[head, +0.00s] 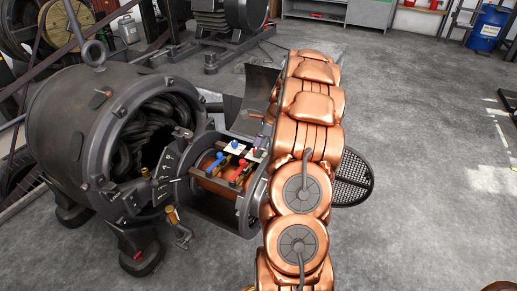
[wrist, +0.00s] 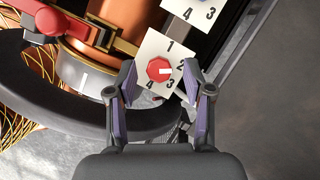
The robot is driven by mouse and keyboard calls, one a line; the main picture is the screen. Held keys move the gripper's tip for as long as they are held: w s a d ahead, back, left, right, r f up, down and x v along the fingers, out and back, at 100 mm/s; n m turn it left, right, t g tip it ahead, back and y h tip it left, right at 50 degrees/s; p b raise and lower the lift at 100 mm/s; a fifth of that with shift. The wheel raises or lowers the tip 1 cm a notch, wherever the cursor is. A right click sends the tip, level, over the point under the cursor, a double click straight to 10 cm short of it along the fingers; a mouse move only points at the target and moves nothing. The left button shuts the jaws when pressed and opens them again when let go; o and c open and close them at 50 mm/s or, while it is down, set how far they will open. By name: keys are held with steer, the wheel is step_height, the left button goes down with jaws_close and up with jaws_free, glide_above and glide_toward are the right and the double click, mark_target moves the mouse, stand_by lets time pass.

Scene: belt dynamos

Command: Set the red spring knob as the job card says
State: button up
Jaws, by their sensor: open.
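The red knob (wrist: 157,68) is eight-sided and sits on a white plate (wrist: 150,47) marked 1, 2, 3 and 4 in the wrist view. Its white mark points right, toward the 2. My gripper (wrist: 160,82) is open, with one finger on each side of the knob and a gap on both sides. I cannot tell how far above the plate the fingertips are. In the head view my arm hides the gripper. I cannot make out a readable job card in either view.
A second white plate with numbers (wrist: 202,12) lies above the knob's plate. Left of it are a red lever (wrist: 105,32) and a copper drum (wrist: 130,15). In the head view, blue knobs (head: 234,144) and a dark round machine (head: 85,125) stand left of my arm.

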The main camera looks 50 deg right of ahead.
jaws_close()
stand_by(0.4)
steer(key=shift+r+n+p, duration=0.15)
steer(key=shift+n+p, duration=0.15)
steer(key=shift+p, duration=0.25)
steer(key=shift+r+n+y+p, duration=0.1)
steer(key=shift+n+y+p, duration=0.2)
steer(key=shift+n+p, duration=0.35)
steer(key=n+g+p, duration=0.1)
steer(key=n+p, duration=0.1)
steer(key=p, duration=0.1)
steer(key=shift+w, duration=0.15)
steer(key=n+p, duration=0.1)
steer(key=n, duration=0.1)
steer(key=n+g+p, duration=0.1)
steer(key=shift+w+d+n+g+y+p, duration=0.1)
steer(key=shift+w+n+g+y+p, duration=0.05)
steer(key=shift+n+g+y+p, duration=0.2)
steer(key=shift+f+n+g+p, duration=0.15)
steer(key=shift+n+g+p, duration=0.3)
steer(key=shift+n, duration=0.55)
steer(key=shift+f+n+g+p, duration=0.1)
steer(key=shift+n+g+p, duration=0.3)
steer(key=shift+n, duration=0.9)
